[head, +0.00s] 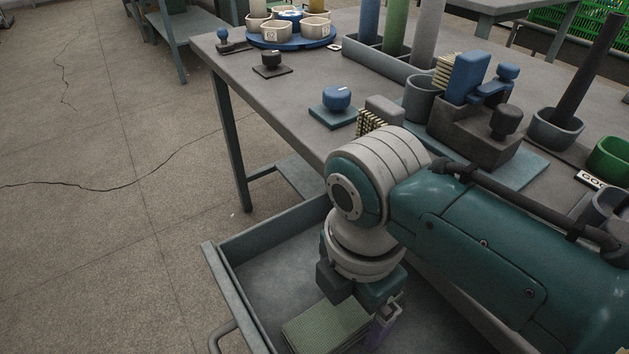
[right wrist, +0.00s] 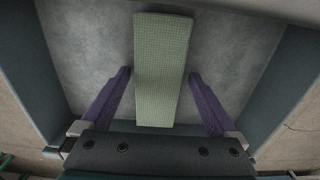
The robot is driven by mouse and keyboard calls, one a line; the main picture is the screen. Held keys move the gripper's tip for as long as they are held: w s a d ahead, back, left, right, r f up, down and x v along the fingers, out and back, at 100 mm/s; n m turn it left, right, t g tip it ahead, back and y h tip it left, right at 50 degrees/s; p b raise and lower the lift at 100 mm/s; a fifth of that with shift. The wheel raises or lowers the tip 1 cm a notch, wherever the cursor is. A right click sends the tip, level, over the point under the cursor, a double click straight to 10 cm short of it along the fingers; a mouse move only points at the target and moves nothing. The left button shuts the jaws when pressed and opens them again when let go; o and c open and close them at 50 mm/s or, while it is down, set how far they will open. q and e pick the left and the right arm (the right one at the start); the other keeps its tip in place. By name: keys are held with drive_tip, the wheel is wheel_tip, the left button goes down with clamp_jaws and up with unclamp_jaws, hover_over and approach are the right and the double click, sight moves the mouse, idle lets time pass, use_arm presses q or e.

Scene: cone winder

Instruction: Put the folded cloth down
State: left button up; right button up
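The folded cloth (head: 324,326) is a pale green, fine-checked flat block. It appears to lie on the floor of the open grey drawer (head: 262,285). In the right wrist view the cloth (right wrist: 162,65) stretches lengthwise between the two purple fingers. My right gripper (head: 372,322) points down into the drawer beside the cloth; its fingers also show in the right wrist view (right wrist: 160,74). They are spread apart, with a narrow gap between each finger and the cloth's edge. The far finger is mostly hidden in the head view. My left gripper is not in view.
The workbench (head: 270,90) stands above the drawer. It carries a blue round tray with cups (head: 291,40), a blue knob on a base (head: 337,98), a rack with upright tubes (head: 392,62) and a dark block fixture (head: 470,135). Drawer walls surround the gripper; floor is clear at left.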

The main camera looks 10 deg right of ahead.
sight(350, 309)
drive_tip(key=shift+o, duration=0.2)
wheel_tip(350, 309, up, 12)
drive_tip(key=p, duration=0.6)
drive_tip(key=s+d+r+m+t, duration=0.1)
drive_tip(key=s+d+m, duration=0.3)
drive_tip(key=m, duration=0.6)
drive_tip(key=s+d+r+m+t, duration=0.2)
drive_tip(key=s+d+r+m, duration=0.2)
drive_tip(key=s+m, duration=0.4)
drive_tip(key=shift+s+d+m+t, duration=0.25)
drive_tip(key=shift+d+m+t, duration=0.05)
drive_tip(key=shift+m, duration=0.7)
